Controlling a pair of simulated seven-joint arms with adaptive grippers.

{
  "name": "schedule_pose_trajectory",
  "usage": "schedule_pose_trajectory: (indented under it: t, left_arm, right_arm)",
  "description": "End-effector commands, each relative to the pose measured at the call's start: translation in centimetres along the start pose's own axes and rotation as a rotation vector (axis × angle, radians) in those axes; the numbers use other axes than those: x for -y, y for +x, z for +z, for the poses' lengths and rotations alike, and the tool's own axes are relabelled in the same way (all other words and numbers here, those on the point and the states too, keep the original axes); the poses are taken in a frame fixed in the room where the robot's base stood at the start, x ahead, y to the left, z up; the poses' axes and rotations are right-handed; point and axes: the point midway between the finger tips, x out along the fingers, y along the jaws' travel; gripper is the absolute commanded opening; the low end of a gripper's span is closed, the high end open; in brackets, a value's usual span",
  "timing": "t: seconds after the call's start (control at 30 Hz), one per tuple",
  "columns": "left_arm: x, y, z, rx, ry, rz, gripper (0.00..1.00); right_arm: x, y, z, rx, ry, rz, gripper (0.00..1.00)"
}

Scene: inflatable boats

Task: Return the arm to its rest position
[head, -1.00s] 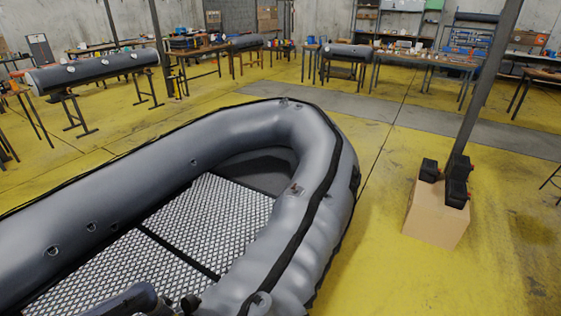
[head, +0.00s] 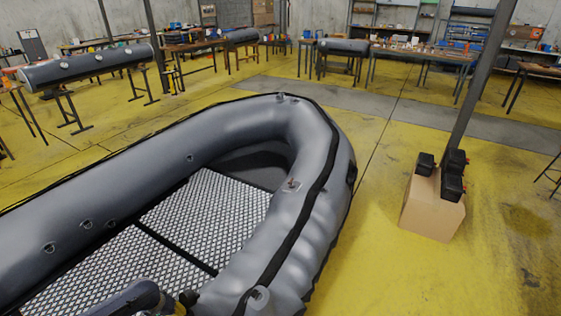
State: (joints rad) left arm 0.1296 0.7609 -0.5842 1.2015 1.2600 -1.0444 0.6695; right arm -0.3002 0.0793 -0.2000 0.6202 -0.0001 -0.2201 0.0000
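A grey inflatable boat (head: 300,215) with a black rub strip and a grid-patterned floor (head: 205,215) fills the left and middle of the head view. A dark grey rounded link of my arm (head: 132,299) shows at the bottom edge, in front of the boat floor. A small black and yellowish part (head: 188,299) lies just right of it, cut off by the edge; I cannot tell what it is. No gripper fingers can be made out, and nothing is seen held.
Workbenches (head: 420,57) and grey tubes on stands (head: 88,66) line the back. The yellow floor between is mostly clear.

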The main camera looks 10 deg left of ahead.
Motion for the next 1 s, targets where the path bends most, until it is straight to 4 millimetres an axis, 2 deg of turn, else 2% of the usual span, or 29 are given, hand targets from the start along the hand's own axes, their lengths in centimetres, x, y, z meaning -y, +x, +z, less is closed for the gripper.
schedule_pose_trajectory:
  t: [1.0]
  left_arm:
    - [0.03,0.0,0.0,0.0,-0.67,-0.135,0.33]
  right_arm:
    - [-0.03,0.0,0.0,0.0,0.0,0.0,0.44]
